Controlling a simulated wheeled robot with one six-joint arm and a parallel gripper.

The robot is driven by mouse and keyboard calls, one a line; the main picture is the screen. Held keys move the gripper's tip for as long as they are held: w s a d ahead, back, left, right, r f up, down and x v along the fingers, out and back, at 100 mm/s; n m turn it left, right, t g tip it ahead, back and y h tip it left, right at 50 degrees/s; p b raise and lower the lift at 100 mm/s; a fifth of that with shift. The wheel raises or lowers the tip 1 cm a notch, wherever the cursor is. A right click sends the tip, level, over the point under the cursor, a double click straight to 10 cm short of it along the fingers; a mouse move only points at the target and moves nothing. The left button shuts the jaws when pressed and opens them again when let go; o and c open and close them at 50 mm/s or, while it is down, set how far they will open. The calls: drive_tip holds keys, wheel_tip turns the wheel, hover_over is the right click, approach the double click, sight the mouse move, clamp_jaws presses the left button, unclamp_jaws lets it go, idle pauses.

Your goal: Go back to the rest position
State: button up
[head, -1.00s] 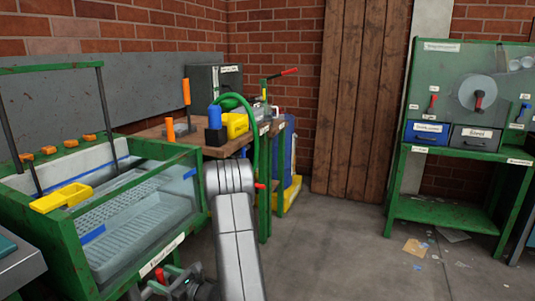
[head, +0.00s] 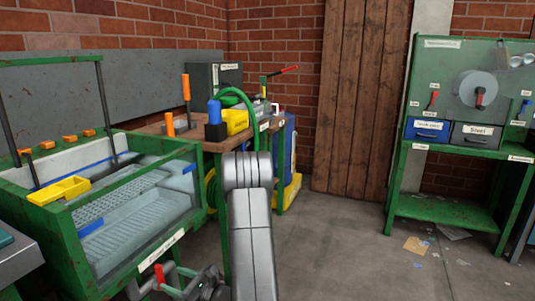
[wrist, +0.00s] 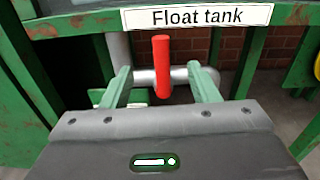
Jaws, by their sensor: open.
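My gripper (wrist: 160,72) is open in the wrist view, with its two green fingers spread apart. A red upright handle (wrist: 161,66) on a grey pipe stands beyond and between the fingers, with a gap on each side. Whether it is within the fingers' reach I cannot tell. The handle also shows at the tank's front in the head view (head: 159,274), beside my gripper (head: 172,281) low in the picture. The float tank (head: 172,243) has a green frame and clear sides. No rest position is marked in view.
A wooden workbench (head: 160,130) with a blue bottle, a yellow bin and a green hose stands behind my arm. A green station (head: 447,212) with drawers stands at the right. The grey floor (head: 340,250) between is mostly clear, with scraps near the station.

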sight(162, 272)
drive_tip(key=x, duration=0.5)
drive_tip(key=shift+a+r+p, duration=0.1)
drive_tip(key=shift+p, duration=0.3)
drive_tip(key=shift+w+a+r+p, duration=0.1)
drive_tip(key=shift+w+a+p, duration=0.1)
drive_tip(key=shift+p, duration=0.3)
drive_tip(key=m+p, duration=0.1)
drive_tip(key=w+m+p, duration=0.1)
drive_tip(key=m+p, duration=0.1)
drive_tip(key=shift+w+d+f, duration=0.25)
drive_tip(key=shift+d+f, duration=0.05)
drive_tip(key=shift+d, duration=0.1)
drive_tip(key=shift+f+m, duration=0.15)
drive_tip(key=shift+m, duration=0.15)
